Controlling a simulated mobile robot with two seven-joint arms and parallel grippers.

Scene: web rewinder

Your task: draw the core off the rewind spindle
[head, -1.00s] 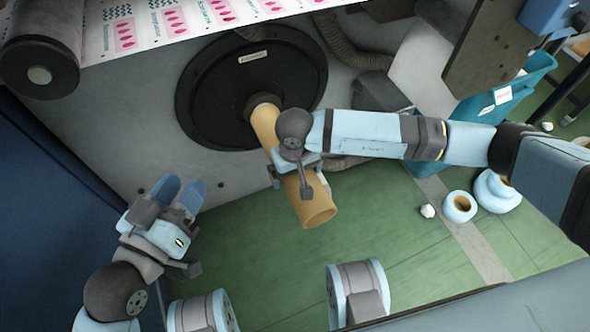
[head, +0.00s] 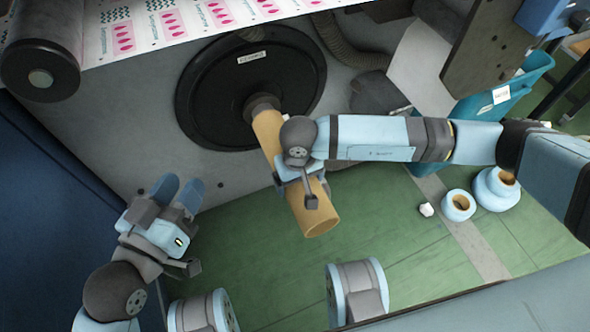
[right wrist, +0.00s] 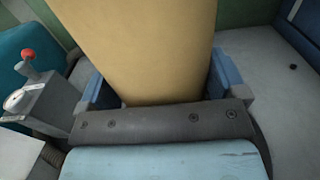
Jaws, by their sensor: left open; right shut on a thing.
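The core (head: 318,222) is a tan cardboard tube, tilted down toward the front in the head view. Its far end meets the dark hub of the rewind spindle (head: 262,103), in the centre of a black disc. I cannot tell how much spindle is inside the core. My right gripper (head: 297,180) is shut around the core near its front half; the right wrist view shows the core (right wrist: 135,45) between its two blue fingers. My left gripper (head: 180,190) is open and empty, to the left of the core and apart from it.
A printed web (head: 180,25) runs over a grey roller (head: 45,50) at the upper left. A teal bin (head: 505,95) stands at the right. Blue-white rolls (head: 495,190) lie on the green floor near it.

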